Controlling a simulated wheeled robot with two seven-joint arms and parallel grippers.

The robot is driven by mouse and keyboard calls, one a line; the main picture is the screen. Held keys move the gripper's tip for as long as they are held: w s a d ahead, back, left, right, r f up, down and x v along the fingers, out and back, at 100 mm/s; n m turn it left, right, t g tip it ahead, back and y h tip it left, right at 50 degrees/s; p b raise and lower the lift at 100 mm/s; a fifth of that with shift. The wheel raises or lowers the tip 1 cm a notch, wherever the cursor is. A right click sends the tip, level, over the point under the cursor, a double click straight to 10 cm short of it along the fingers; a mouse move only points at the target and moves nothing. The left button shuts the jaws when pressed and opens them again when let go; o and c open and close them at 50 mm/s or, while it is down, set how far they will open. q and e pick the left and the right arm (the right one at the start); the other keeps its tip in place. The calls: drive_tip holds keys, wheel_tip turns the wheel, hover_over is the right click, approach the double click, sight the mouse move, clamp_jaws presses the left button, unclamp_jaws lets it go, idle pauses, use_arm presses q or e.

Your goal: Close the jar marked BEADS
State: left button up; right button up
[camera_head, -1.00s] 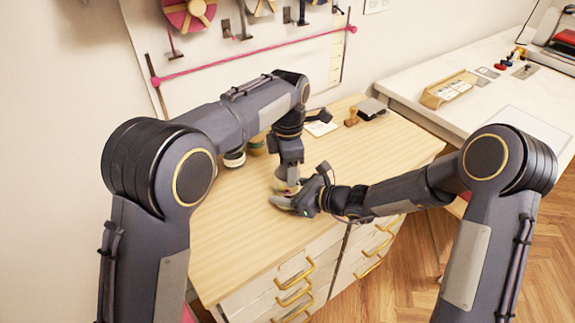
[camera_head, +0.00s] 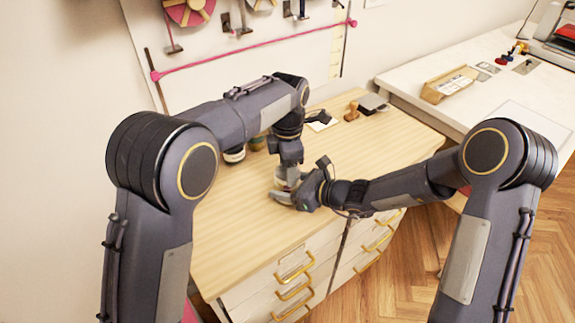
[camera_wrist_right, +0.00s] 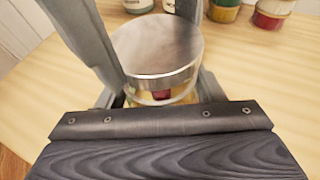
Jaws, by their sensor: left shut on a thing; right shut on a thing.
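A clear jar (camera_wrist_right: 165,97) with colored contents stands upright on the wooden worktop, with a silver metal lid (camera_wrist_right: 155,50) at its top in the right wrist view. No label can be read. My right gripper (camera_head: 284,196) comes in from the right, low over the worktop, shut on the jar's body; its fingers flank the jar in the right wrist view (camera_wrist_right: 158,97). My left gripper (camera_head: 290,178) points down from above, shut on the lid, with its grey fingers on either side. In the head view the grippers mostly hide the jar. Whether the lid is fully seated cannot be told.
A wooden stamp (camera_head: 352,111) is at the back right. The front worktop (camera_head: 235,225) is clear.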

use_arm(q)
drive_tip(key=shift+f, duration=0.55)
use_arm(e)
clamp_jaws()
use_arm(q)
drive_tip(key=m, duration=1.4)
drive_tip(key=shift+f, duration=0.1)
drive_tip(key=m, duration=0.5)
drive_tip(key=o, duration=0.9)
drive_tip(key=shift+s, duration=0.1)
